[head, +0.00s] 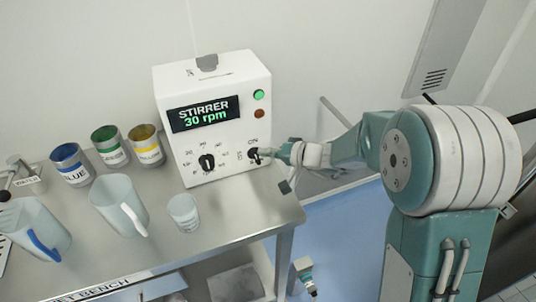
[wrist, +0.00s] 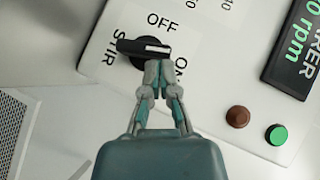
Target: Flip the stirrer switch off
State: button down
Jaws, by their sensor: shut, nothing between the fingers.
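The white stirrer box (head: 215,90) stands on the bench; its display reads "STIRRER 30 rpm". In the wrist view the switch (wrist: 130,48) is a black bar knob whose white mark points right, between the OFF label (wrist: 162,20) and the ON label (wrist: 181,72). My gripper (wrist: 158,68) is shut and empty, its fingertips at the marked end of the knob, on the ON side. They look touching. It also shows in the head view (head: 272,152).
A green lamp (head: 259,95) glows above a dull brown-red one (head: 260,113). A speed dial (head: 207,162) is left of the switch. A clear beaker (head: 184,212), a jug (head: 120,205) and paint cans (head: 146,148) stand left on the bench. Its right edge is near my arm.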

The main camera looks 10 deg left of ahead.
jog(key=shift+a, duration=0.15)
jog(key=shift+s+r+n+h, duration=0.15)
jog(key=shift+n+h, duration=0.25)
jog(key=shift+h, duration=0.2)
jog(key=shift+s+a+r+n+t+h, duration=0.15)
jog(key=shift+a+n+t+h, duration=0.15)
jog(key=shift+n+h, duration=0.35)
jog(key=shift+s+a+r+n+t+h, duration=0.15)
jog(key=shift+a+n+t+h, duration=0.25)
jog(key=shift+h, duration=0.45)
jog(key=shift+s+a+f+n+t+h, duration=0.2)
jog(key=shift+n+h, duration=0.25)
jog(key=shift+h, duration=0.3)
jog(key=shift+s+a+n+t+h, duration=0.15)
jog(key=shift+n+t+h, duration=0.2)
jog(key=shift+h, duration=0.4)
jog(key=shift+a, duration=0.15)
dwell(0.7)
dwell(1.1)
jog(key=shift+r, duration=0.8)
